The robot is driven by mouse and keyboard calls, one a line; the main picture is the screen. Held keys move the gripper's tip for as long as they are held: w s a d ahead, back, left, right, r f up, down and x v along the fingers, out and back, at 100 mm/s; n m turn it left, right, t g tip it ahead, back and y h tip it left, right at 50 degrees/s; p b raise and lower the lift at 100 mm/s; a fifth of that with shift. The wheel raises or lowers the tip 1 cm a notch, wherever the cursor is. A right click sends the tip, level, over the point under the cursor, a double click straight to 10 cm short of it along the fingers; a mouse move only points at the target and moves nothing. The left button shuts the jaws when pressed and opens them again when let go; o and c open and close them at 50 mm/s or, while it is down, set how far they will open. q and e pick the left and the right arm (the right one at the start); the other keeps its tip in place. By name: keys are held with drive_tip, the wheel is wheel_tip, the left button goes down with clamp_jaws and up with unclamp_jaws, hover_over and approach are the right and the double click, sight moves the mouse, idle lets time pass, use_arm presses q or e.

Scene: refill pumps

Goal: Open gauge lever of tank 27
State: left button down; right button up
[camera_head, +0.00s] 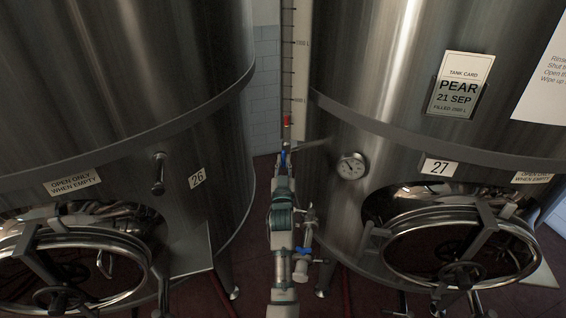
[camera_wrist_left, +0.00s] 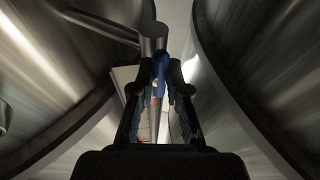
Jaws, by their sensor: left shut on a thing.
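Tank 27 (camera_head: 400,60) stands on the right, with its number plate (camera_head: 437,167) above the round manway door. Its level gauge, a pale scale strip (camera_head: 297,60), runs up between the two tanks, with a small red part (camera_head: 287,121) low on it. The blue gauge lever (camera_head: 283,158) is at the foot of the gauge. My left gripper (camera_head: 285,166) reaches up from below and is shut at the lever. In the left wrist view the blue lever (camera_wrist_left: 160,67) shows between the fingers (camera_wrist_left: 159,92), below a metal fitting (camera_wrist_left: 152,36). The gripper partly hides the lever. My right gripper is out of view.
Tank 26 (camera_head: 120,80) stands close on the left, so the gap around my left arm is narrow. A dial (camera_head: 351,165) and a manway door (camera_head: 465,252) stick out of tank 27. A tap handle (camera_head: 158,174) sticks out of tank 26.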

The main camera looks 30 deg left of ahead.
use_arm(q)
drive_tip(key=shift+d+f, duration=0.1)
drive_tip(key=shift+f, duration=0.15)
drive_tip(key=c, duration=1.2)
unclamp_jaws()
drive_tip(key=shift+w, duration=0.1)
drive_tip(key=shift+o, duration=0.2)
drive_tip(key=shift+r, duration=0.1)
drive_tip(key=v, duration=0.7)
drive_tip(key=shift+s+d, duration=0.15)
drive_tip(key=shift+s, duration=0.05)
